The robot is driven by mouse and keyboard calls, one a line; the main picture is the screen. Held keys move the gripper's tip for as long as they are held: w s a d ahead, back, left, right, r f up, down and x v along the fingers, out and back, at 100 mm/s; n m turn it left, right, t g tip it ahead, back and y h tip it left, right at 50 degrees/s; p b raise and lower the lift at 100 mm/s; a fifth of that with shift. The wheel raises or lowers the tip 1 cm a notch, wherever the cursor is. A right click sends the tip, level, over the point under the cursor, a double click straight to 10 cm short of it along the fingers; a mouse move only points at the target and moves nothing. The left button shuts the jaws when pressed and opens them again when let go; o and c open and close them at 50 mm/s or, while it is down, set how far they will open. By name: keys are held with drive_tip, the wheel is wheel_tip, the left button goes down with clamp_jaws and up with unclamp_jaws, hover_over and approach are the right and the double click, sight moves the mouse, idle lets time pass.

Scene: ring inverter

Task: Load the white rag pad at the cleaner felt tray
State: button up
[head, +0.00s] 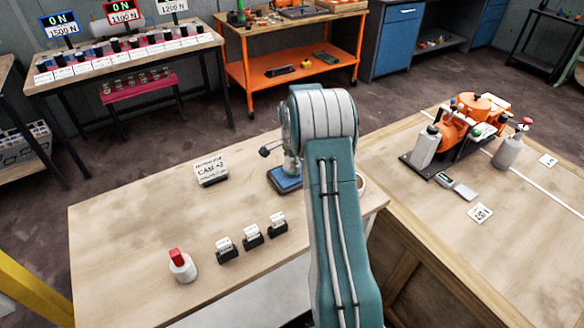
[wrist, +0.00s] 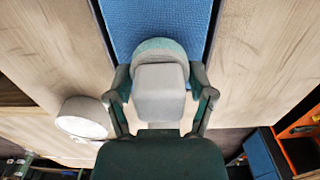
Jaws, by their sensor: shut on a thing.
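The cleaner felt tray (head: 285,182) is a dark-rimmed tray with a blue felt surface on the near wooden table, partly hidden by my arm. Its blue felt fills the top middle of the wrist view (wrist: 158,18). My gripper (wrist: 160,75) is shut on a pale grey-white block, which I take to be the white rag pad (wrist: 160,92). A rounded grey-green part shows just beyond the block, against the felt. In the head view my gripper (head: 291,163) is over the tray, mostly hidden by my arm. I cannot tell whether the pad touches the felt.
A white sign (head: 210,171) stands left of the tray. Several small black holders with white tops (head: 253,236) and a red-topped white bottle (head: 181,266) stand nearer. A white round container (wrist: 82,118) is beside my gripper. An orange machine (head: 462,125) is on the right table.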

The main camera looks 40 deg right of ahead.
drive_tip(key=shift+r, duration=2.9)
